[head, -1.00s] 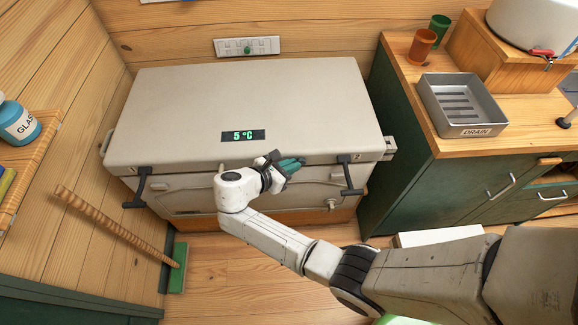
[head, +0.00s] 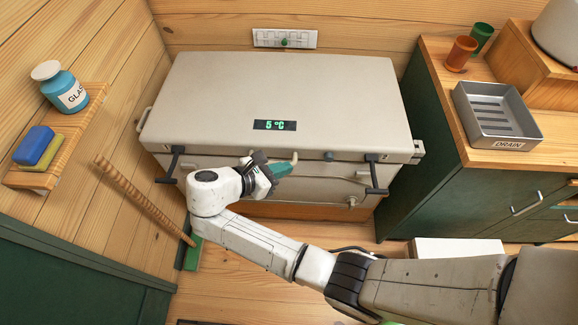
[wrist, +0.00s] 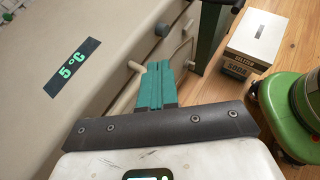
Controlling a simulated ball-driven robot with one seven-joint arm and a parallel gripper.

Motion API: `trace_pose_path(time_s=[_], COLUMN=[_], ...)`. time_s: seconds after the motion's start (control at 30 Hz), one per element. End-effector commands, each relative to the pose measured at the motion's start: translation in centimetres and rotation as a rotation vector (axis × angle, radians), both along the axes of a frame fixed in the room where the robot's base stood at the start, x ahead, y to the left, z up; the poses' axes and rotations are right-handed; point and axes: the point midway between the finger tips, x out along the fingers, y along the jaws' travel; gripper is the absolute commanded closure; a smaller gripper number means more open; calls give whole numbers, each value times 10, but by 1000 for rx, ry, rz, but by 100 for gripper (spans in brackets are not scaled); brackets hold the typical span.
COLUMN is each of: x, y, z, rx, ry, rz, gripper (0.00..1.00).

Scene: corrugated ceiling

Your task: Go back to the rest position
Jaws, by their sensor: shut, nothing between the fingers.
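My gripper (head: 286,165) is in front of the large beige chest cooler in the head view. Its green fingers are together with nothing between them, and they also show in the wrist view (wrist: 155,84). My arm reaches in from the lower right. The cooler (head: 215,85) has its lid down and a display (head: 275,125) reading 5 °C. Dark latches hang at the left (head: 175,165) and right (head: 375,175) of its front. Whether the fingers touch the cooler front cannot be told.
A broom (head: 140,198) leans at the left wall below a shelf (head: 75,125) with a glass-labelled jar (head: 62,88) and sponges (head: 38,147). A green counter (head: 430,110) with a drain tray (head: 497,115) stands right. A white soda box (wrist: 257,42) is on the floor.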

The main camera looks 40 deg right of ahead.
Motion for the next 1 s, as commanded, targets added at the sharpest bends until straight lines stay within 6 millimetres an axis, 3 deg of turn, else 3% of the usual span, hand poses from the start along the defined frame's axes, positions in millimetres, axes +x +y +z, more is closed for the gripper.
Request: trace_pose_path(time_s=[0.6,0.77,0.9,1.0], x=[-7,-44,-95,-130], y=[-3,-16,-25,-28], z=[-6,-35,-63,-73], rx=[25,175,368,491], ry=[-24,-178,-397,-551], rz=[-20,-161,-398,-593], gripper=[100,100,100,100])
